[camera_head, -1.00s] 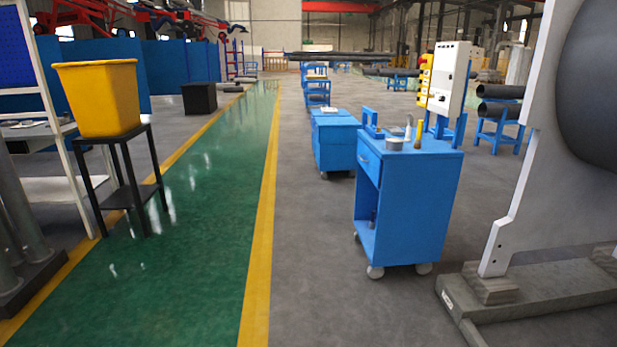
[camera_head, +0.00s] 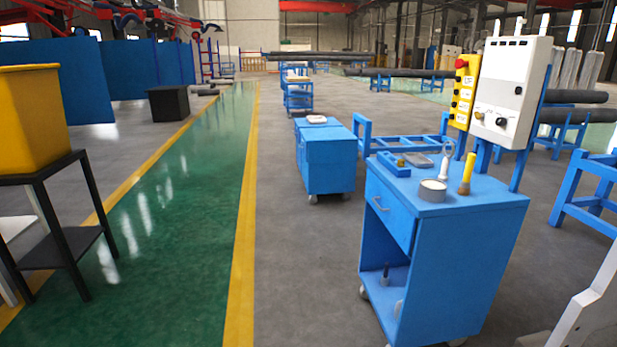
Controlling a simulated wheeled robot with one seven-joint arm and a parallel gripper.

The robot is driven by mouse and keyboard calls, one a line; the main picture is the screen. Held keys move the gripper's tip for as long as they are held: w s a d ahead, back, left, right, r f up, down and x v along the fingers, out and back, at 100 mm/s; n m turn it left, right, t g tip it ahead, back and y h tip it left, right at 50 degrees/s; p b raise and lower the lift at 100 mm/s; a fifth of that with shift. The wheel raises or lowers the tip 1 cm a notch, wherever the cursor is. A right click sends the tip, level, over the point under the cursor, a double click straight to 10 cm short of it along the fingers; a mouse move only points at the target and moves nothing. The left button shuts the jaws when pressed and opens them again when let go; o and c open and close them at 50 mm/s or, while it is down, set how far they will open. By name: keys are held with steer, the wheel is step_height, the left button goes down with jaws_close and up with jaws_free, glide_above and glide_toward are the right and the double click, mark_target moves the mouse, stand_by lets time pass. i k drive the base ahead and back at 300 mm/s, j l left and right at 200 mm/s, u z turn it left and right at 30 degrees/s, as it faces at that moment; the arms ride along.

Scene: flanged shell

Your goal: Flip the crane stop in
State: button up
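A yellow control box (camera_head: 464,92) with a red button (camera_head: 461,63) near its top and several smaller controls below is at the right. It sits beside the left edge of a white-grey electrical cabinet (camera_head: 511,88) with a knob and small buttons low on its front. Both are on blue posts behind a blue cart (camera_head: 443,250). The labels are too small to read, and whether the red button is pressed in cannot be told. My gripper is not in view.
A white panel edge (camera_head: 590,310) is at lower right. A yellow bin (camera_head: 30,115) on a black stand is at left. The green walkway (camera_head: 165,220) is clear.

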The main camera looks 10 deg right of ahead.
mark_target(460, 63)
steer(key=i+j+z, duration=0.1)
steer(key=i+z, duration=0.25)
steer(key=i, duration=0.15)
steer(key=i+j+z, duration=0.3)
steer(key=i, duration=0.15)
steer(key=i+j+z, duration=0.35)
steer(key=i+l, duration=0.1)
